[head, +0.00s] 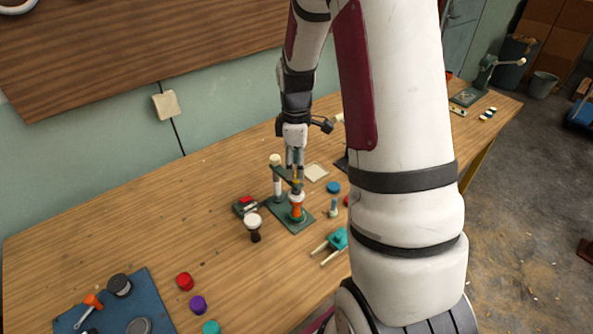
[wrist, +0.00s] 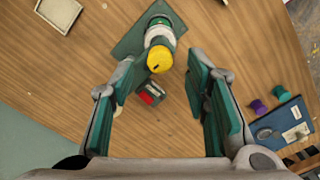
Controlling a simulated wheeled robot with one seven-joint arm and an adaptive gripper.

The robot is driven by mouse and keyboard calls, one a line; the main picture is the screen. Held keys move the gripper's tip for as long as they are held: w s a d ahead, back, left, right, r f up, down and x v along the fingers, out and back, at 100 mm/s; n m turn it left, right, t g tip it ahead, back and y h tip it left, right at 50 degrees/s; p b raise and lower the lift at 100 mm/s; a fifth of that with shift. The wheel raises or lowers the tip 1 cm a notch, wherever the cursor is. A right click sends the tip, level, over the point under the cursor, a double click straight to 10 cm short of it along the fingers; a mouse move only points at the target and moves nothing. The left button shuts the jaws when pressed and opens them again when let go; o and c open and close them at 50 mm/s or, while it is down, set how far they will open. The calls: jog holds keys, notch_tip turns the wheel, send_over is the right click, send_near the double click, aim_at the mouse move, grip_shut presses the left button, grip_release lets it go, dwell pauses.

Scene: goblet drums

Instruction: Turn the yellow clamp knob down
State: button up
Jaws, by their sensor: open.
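The yellow clamp knob (wrist: 159,59) shows in the wrist view near the top middle, on top of a clamp stand with a green base (wrist: 133,40). In the head view the knob is small and partly hidden by my fingers. There the green stand base (head: 291,223) carries a white post and an orange goblet drum (head: 296,212) under the clamp. My gripper (wrist: 163,72) is open, pointing down over the stand, with a finger on each side of the knob in the picture. It also shows above the knob in the head view (head: 294,170). I see no clear contact.
A black and white goblet drum (head: 254,226) and a red-and-dark box (head: 245,206) stand left of the clamp. A teal clamp-like piece (head: 337,240) lies to its right. A blue mat (head: 117,302) with tools lies front left.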

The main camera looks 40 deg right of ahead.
jog(key=shift+f, duration=1.45)
grip_shut()
